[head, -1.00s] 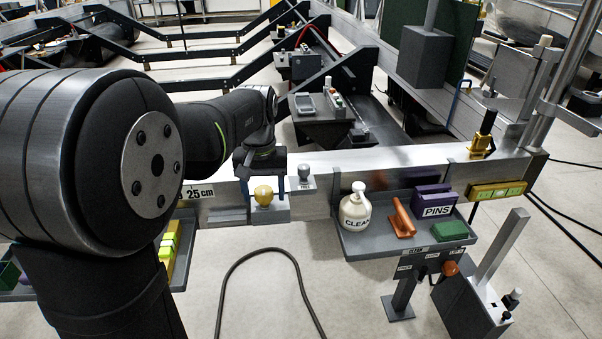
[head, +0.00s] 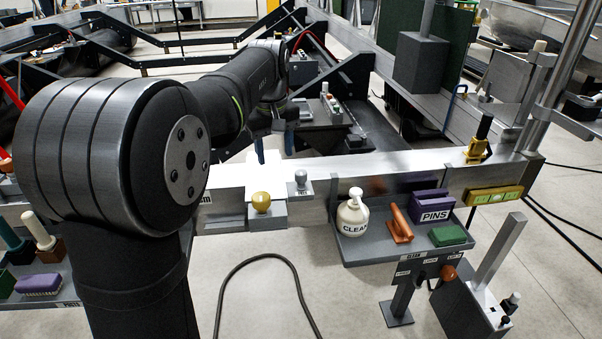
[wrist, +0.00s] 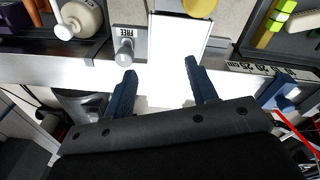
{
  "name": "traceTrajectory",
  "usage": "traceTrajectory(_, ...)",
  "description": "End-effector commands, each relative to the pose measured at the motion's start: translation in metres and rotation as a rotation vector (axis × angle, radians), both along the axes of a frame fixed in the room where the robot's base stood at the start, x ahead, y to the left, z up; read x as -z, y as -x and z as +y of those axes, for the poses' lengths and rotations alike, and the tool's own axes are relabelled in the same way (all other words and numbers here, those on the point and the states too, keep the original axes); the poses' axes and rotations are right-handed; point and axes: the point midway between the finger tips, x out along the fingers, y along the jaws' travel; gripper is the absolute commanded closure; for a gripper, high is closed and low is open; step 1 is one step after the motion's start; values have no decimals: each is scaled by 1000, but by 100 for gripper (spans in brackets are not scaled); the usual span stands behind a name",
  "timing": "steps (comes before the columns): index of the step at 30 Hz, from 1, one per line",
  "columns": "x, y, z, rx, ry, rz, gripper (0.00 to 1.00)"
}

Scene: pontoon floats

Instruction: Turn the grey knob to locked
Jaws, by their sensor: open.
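The grey knob (head: 300,180) stands on a small grey plate on the near side of the metal beam (head: 385,160). In the wrist view the grey knob (wrist: 124,52) sits by a label that reads FREE. My gripper (head: 274,146) is open and empty over the beam, behind and left of the grey knob. In the wrist view my gripper (wrist: 160,72) shows two spread blue fingers. The knob lies just beyond the left fingertip in that picture, apart from it.
A yellow knob (head: 261,202) is left of the grey one on its own block. A grey tray (head: 362,254) at right holds a CLEAN bottle (head: 352,216), an orange-handled tool (head: 399,225) and a purple PINS box (head: 430,206). Another tray with tools is at left.

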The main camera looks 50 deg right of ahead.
Motion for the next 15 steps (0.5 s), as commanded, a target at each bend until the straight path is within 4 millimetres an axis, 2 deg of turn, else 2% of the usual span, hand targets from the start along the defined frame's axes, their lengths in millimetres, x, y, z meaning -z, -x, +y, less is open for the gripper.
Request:
traceTrajectory(1, -8, -1, -15, -78, -3, 11, 48)
traceTrajectory(6, -38, 3, -52, -389, -28, 44, 48)
traceTrajectory(10, -54, 8, -71, -580, -42, 59, 48)
traceTrajectory(15, -65, 12, -81, -720, -55, 66, 48)
